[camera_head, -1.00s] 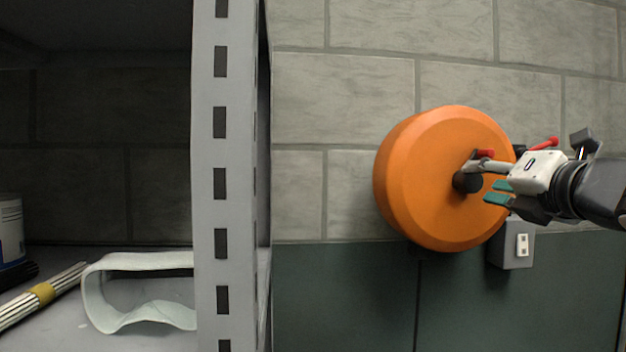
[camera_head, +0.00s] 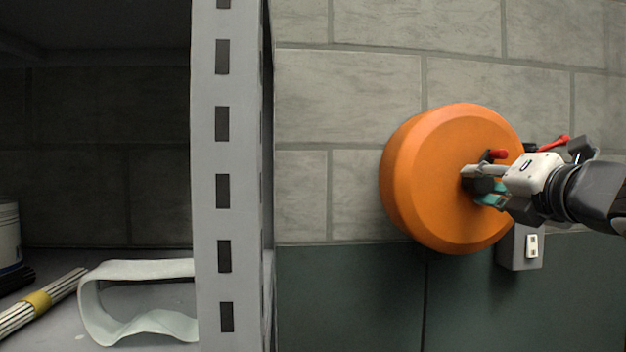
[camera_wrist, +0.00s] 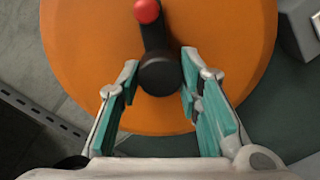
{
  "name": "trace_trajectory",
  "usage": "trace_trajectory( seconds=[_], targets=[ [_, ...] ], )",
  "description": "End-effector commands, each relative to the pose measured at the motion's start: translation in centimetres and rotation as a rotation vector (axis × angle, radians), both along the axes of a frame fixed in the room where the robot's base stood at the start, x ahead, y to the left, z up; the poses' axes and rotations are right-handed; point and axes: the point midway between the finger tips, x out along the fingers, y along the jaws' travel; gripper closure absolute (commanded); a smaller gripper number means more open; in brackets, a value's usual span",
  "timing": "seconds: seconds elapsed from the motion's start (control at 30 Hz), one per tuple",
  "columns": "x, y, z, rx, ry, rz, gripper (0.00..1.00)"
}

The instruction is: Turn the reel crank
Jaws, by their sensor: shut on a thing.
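The orange reel (camera_head: 440,180) is mounted on the wall to the right of the shelf. Its crank has a dark hub (camera_wrist: 160,77) at the middle of the reel face, a black arm (camera_wrist: 154,38) and a red knob (camera_wrist: 147,11). In the wrist view the crank arm points up, tilted slightly left. The red knob also shows in the head view (camera_head: 499,154). My gripper (camera_head: 476,183) reaches in from the right, with its teal-padded fingers on either side of the hub, shut on it. In the head view the fingers partly hide the hub.
A grey shelf post (camera_head: 222,180) stands left of the reel. The shelf holds a pale curved piece (camera_head: 135,269) and a bundle of rods (camera_head: 40,300). A grey wall box (camera_head: 518,252) sits below right of the reel. A red-handled part (camera_head: 553,143) lies behind my gripper.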

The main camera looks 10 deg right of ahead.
Motion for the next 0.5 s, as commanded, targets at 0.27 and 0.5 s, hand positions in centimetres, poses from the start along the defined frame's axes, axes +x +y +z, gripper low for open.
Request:
trace_trajectory(
  seconds=[0.27,0.5],
  targets=[
    [-0.52,-0.59,-0.19,0.228,0.010,-0.021,0.96],
    [-0.27,-0.79,-0.16,0.459,0.010,-0.018,0.95]
  ],
)
